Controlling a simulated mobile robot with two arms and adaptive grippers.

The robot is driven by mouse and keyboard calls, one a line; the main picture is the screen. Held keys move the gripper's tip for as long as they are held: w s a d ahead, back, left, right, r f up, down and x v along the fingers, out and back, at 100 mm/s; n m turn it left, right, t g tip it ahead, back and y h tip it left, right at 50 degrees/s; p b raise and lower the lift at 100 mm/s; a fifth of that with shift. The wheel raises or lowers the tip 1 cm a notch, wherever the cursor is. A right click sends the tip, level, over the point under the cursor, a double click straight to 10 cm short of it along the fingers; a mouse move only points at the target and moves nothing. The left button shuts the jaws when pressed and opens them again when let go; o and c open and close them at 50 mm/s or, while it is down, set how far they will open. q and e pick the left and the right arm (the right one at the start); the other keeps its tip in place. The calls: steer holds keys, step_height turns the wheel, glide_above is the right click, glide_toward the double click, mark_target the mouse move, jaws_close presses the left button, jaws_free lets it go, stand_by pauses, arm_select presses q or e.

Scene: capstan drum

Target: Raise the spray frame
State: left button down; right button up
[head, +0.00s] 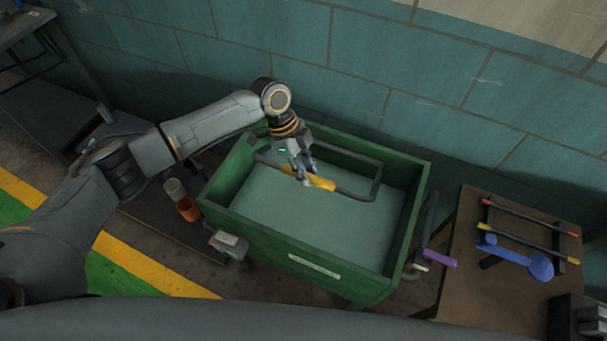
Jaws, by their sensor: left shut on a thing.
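A grey tubular spray frame (378,178) with a yellow grip (321,183) lies across the top of a green open tank (303,254). The tank holds a flat pale blue-grey surface. My left gripper (303,176) reaches in over the tank's back left and is shut on the yellow grip. The gripper covers part of the frame's left side. I cannot tell how far the frame stands above the pale surface. My right gripper is not in view.
A brown table (487,285) at the right bears rods on a rack and a blue paddle-like tool (515,256). A purple handle (440,259) sticks out at the tank's right side. An orange container (187,209) stands left of the tank. A tiled wall is close behind.

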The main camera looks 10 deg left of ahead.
arm_select(q)
steer(key=shift+w, duration=0.3)
steer(key=c, duration=1.5)
jaws_free()
steer(key=o, duration=0.3)
steer(key=shift+w+d+f, duration=0.1)
steer(key=shift+o, duration=0.3)
steer(key=shift+w+d+f, duration=0.15)
steer(key=shift+w+f, duration=0.05)
steer(key=shift+w, duration=0.05)
steer(key=shift+s+r, duration=0.15)
steer(key=shift+s, duration=0.15)
steer(key=v, duration=1.2)
